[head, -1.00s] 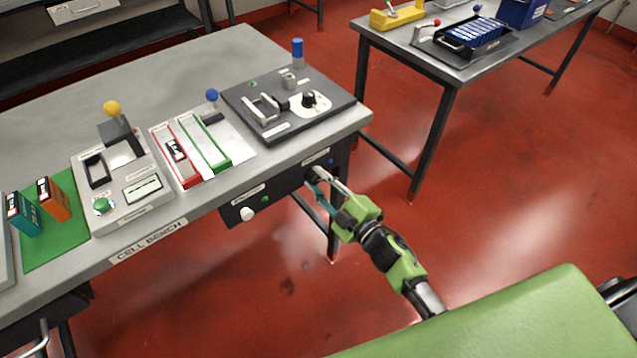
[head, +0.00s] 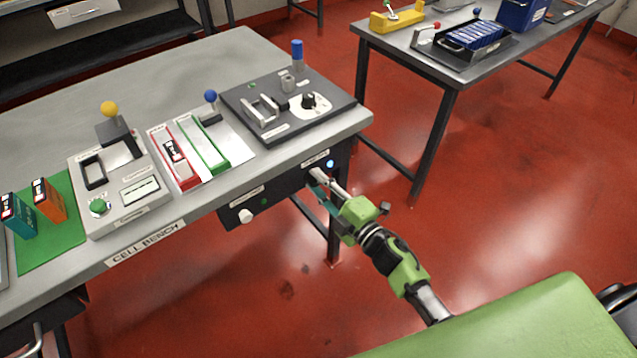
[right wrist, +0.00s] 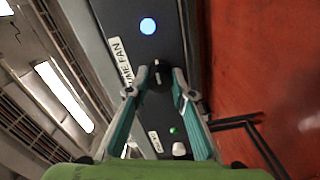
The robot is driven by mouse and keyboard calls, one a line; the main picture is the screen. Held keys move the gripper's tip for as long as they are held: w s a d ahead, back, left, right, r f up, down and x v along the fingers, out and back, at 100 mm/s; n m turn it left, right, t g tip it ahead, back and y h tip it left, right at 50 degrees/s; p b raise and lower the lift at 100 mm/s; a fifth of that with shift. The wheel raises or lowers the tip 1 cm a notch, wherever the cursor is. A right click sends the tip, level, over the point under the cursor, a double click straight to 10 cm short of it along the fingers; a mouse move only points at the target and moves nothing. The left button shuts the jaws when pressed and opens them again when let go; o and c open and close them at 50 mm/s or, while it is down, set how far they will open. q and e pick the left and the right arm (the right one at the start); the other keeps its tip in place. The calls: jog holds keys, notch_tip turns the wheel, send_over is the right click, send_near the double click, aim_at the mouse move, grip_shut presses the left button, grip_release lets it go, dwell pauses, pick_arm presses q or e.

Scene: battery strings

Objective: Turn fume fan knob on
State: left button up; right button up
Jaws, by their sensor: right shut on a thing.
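The fume fan knob (right wrist: 160,77) is dark, with a pale mark on its face, and sits on the dark panel under the bench's front edge. My right gripper (right wrist: 157,80) is shut on it, with one finger on each side. In the head view my right gripper (head: 317,181) reaches the panel (head: 291,186) from the lower right, and its fingers largely hide the knob. The blue lamp (head: 330,163) beside the knob glows brightly; it also shows in the right wrist view (right wrist: 148,26), near the FUME FAN label (right wrist: 122,62). My left gripper is out of view.
A white knob (head: 246,216) and a small green lamp (head: 264,201) sit farther left on the same panel. The cell bench (head: 190,215) carries several devices above. A second table (head: 440,72) stands at the back right, with open red floor between.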

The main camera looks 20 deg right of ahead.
jog(key=o, duration=1.1)
jog(key=shift+s, duration=0.15)
jog(key=v, duration=1.1)
jog(key=shift+s+d, duration=0.15)
jog(key=shift+s, duration=0.25)
